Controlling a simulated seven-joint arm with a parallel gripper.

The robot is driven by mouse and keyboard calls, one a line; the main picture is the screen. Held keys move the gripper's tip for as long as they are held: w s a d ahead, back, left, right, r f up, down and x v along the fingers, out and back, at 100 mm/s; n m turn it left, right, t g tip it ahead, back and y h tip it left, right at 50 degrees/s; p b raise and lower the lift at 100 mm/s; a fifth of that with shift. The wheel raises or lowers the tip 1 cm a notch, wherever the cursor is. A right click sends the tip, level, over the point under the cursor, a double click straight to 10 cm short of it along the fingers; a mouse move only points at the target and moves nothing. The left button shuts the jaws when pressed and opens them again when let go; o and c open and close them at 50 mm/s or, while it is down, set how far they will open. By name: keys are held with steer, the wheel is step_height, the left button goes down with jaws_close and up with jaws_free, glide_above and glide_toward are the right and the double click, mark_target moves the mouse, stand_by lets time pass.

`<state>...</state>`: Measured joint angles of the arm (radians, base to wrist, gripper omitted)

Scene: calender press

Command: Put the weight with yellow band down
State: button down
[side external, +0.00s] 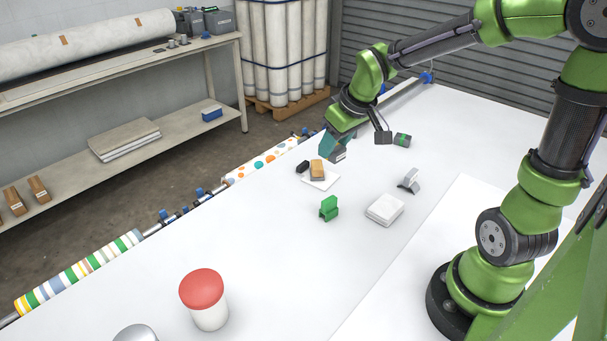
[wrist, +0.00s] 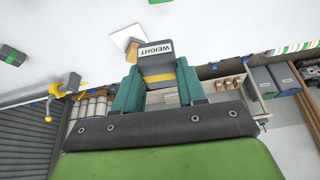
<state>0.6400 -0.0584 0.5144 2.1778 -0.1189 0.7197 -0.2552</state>
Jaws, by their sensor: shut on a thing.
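The weight with the yellow band (wrist: 156,64) is a dark block with a white "WEIGHT" label, seen in the wrist view between my teal fingers. My gripper (wrist: 158,88) is shut on it. In the side view my gripper (side external: 333,147) points down near the far edge of the white table, behind the white square pad. Another dark weight with a green band (side external: 403,140) lies farther right.
Patterned rolls (side external: 85,270) line the far edge.

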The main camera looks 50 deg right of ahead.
steer(key=s+d+f+m+h, duration=0.1)
steer(key=s+d+f+m, duration=0.1)
steer(key=s+d, duration=0.4)
steer(key=s+d+f+m+g+h, duration=0.1)
steer(key=s+d+f+m, duration=0.2)
steer(key=s+d+f, duration=0.2)
steer(key=s+d+f+m, duration=0.2)
steer(key=s+d+f, duration=0.1)
steer(key=s+d, duration=0.5)
steer(key=shift+s+d+f+m+h, duration=0.1)
steer(key=shift+d+f+m+h, duration=0.1)
steer(key=shift+d, duration=0.75)
steer(key=shift+s+d+f+m+h, duration=0.1)
steer(key=shift+d+f+m+h, duration=0.1)
steer(key=shift+d, duration=0.75)
steer(key=w+d, duration=0.2)
steer(key=d, duration=0.2)
steer(key=w+d+f, duration=0.1)
steer(key=w+d, duration=0.2)
steer(key=d, duration=0.2)
steer(key=w+d, duration=0.3)
steer(key=d, duration=0.1)
steer(key=shift+w+d+f, duration=0.2)
steer(key=shift+w+f, duration=0.05)
steer(key=shift+f, duration=1.7)
steer(key=shift+f, duration=0.15)
steer(key=c, duration=0.6)
jaws_free()
steer(key=shift+c, duration=0.2)
